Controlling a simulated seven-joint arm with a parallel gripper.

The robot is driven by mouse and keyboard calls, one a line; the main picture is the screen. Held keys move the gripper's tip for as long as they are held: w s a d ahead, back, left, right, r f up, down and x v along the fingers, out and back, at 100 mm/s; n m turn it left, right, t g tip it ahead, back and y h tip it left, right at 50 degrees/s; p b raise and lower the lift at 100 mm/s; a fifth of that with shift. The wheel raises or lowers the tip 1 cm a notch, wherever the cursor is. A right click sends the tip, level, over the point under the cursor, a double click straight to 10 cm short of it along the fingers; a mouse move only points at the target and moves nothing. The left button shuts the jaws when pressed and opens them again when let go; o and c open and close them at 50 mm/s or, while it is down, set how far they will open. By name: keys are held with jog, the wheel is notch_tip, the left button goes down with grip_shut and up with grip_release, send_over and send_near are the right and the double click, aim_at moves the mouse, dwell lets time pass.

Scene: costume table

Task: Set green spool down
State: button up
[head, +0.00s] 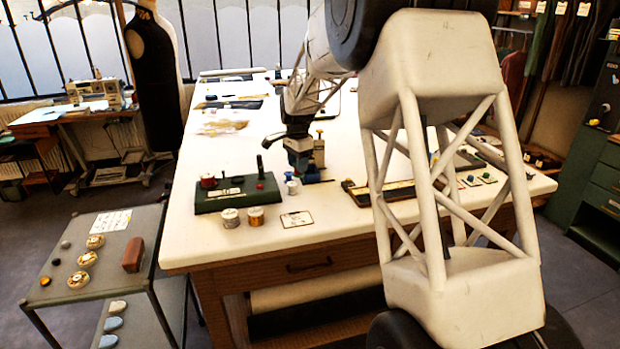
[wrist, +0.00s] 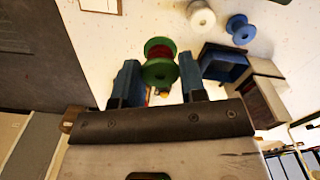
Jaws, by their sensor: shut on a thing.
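The green spool (wrist: 159,72), with dark red thread, sits between the two blue fingers of my gripper (wrist: 158,85) in the wrist view. My gripper is shut on it. In the wrist view the white worktable top (wrist: 135,25) lies beyond the spool. In the head view my gripper (head: 300,158) is over the middle of the worktable (head: 180,222).
A white spool (wrist: 201,15), a blue spool (wrist: 240,29) and a blue holder (wrist: 222,65) are near the gripper. A dark green peg stand (head: 235,196) bears a red spool (head: 208,181). A silver spool (head: 230,218), a copper spool (head: 256,216) and a card (head: 297,219) are in front.

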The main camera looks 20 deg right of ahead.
jog(key=m, duration=0.1)
jog(key=d+m, duration=0.1)
jog(key=m, duration=0.3)
jog(key=shift+d+f, duration=0.3)
jog(key=shift+d, duration=0.05)
jog(key=d+m, duration=0.1)
jog(key=m, duration=0.4)
jog(key=d+f+m, duration=0.1)
jog(key=d+m, duration=0.1)
jog(key=m, duration=0.3)
jog(key=d+m, duration=0.1)
jog(key=m, duration=0.5)
jog(key=shift+s+d+f, duration=0.25)
jog(key=shift+d, duration=0.1)
jog(key=shift+w, duration=0.15)
jog(key=w+d+f, duration=0.1)
jog(key=w+d, duration=0.1)
jog(key=w, duration=1.3)
jog(key=shift+w+f, duration=0.25)
jog(key=shift+w, duration=0.1)
jog(key=shift+f, duration=1.75)
